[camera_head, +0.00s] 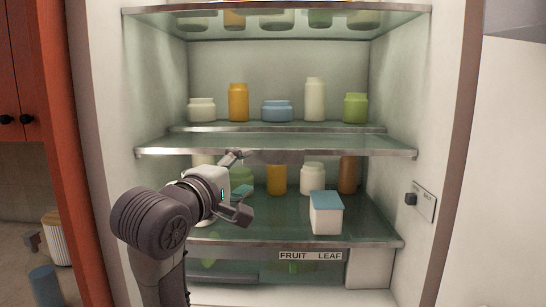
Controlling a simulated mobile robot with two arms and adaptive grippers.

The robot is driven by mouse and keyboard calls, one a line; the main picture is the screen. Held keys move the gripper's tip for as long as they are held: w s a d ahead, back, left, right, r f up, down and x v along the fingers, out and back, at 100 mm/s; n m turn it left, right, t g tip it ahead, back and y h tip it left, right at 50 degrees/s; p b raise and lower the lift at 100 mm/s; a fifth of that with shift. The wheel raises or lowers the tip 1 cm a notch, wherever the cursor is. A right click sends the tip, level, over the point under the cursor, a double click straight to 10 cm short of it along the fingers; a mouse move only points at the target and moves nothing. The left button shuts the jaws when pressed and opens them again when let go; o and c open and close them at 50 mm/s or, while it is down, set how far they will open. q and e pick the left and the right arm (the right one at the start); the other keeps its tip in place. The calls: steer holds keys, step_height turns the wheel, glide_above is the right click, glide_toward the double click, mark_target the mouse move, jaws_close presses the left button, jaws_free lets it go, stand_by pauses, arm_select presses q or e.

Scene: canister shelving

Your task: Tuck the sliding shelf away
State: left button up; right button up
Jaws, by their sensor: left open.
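Glass shelves with metal front rails span the white cabinet. The middle shelf (330,146) carries a row of jars at its back; a second metal rail (300,128) runs behind its front rail. The lower shelf (365,225) holds more containers. I cannot tell for sure which shelf slides or how far it is out. My left gripper (241,186) is open, with one finger just under the middle shelf's front rail and the other lower, in front of the lower shelf. It seems to hold nothing. My right gripper is not in view.
A white box with a blue lid (326,212) stands near the lower shelf's front. Behind it are a yellow jar (277,178), a white jar (312,180) and a brown bottle (348,174). A green jar is partly hidden by my gripper. A labelled drawer (310,256) lies below.

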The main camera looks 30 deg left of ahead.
mark_target(272, 158)
arm_select(q)
steer(key=w+p, duration=0.1)
steer(key=w, duration=0.3)
steer(key=w+a+p, duration=0.1)
steer(key=w, duration=0.4)
steer(key=w+a+p, duration=0.1)
steer(key=w, duration=0.3)
steer(key=shift+w+a+p, duration=0.15)
steer(key=shift+w+p, duration=0.15)
steer(key=shift+w, duration=0.05)
steer(key=shift+f, duration=0.1)
jaws_close()
